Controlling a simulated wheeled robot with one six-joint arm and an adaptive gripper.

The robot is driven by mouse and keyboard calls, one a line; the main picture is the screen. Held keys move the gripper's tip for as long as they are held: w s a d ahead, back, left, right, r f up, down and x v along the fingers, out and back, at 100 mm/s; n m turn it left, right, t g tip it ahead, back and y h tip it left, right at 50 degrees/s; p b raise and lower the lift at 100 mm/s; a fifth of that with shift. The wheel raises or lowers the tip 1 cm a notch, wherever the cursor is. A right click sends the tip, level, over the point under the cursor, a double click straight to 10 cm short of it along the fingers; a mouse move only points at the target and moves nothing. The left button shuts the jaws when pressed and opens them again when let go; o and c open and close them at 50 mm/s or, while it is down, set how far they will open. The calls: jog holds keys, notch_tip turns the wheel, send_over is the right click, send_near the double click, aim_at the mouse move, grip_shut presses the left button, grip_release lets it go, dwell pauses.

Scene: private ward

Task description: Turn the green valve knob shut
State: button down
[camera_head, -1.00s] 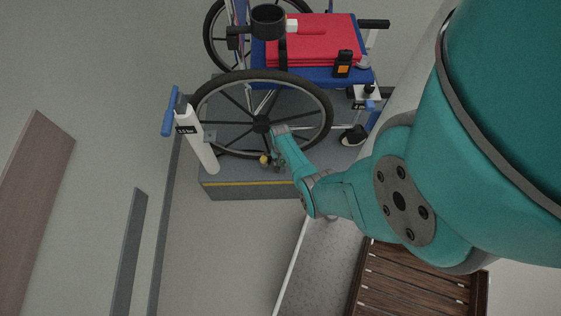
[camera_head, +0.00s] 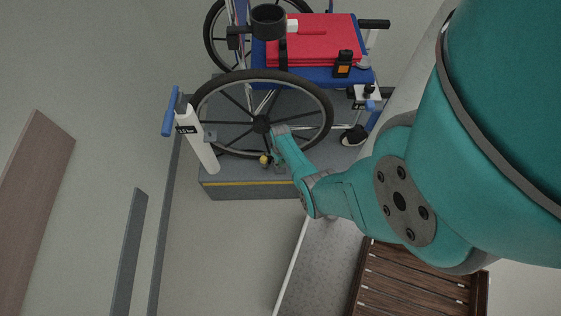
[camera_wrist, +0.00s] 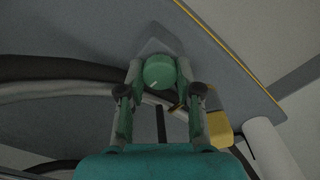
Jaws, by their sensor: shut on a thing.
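The green valve knob (camera_wrist: 159,72) is round with a short pale mark on its face. It sits between the two fingers of my gripper (camera_wrist: 160,76) in the wrist view, and the fingers are shut on its sides. In the head view my gripper (camera_head: 272,163) is at the low platform's front, beside the wheelchair's near wheel. The knob is hidden or too small to make out there. A small yellow part (camera_head: 264,160) shows just left of the gripper, and a yellow piece (camera_wrist: 221,129) shows right of the fingers in the wrist view.
The wheelchair (camera_head: 318,76) with a red cushion stands on a grey platform (camera_head: 245,190) with a yellow edge line. A white post (camera_head: 201,147) with a blue handle stands at left. A wooden slatted surface (camera_head: 415,292) lies at lower right.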

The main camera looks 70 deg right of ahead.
jog(key=shift+n, duration=0.6)
jog(key=c, duration=0.8)
grip_release()
jog(key=shift+r, duration=0.1)
notch_tip(320, 180, up, 12)
jog(key=shift+f, duration=0.1)
dwell(0.4)
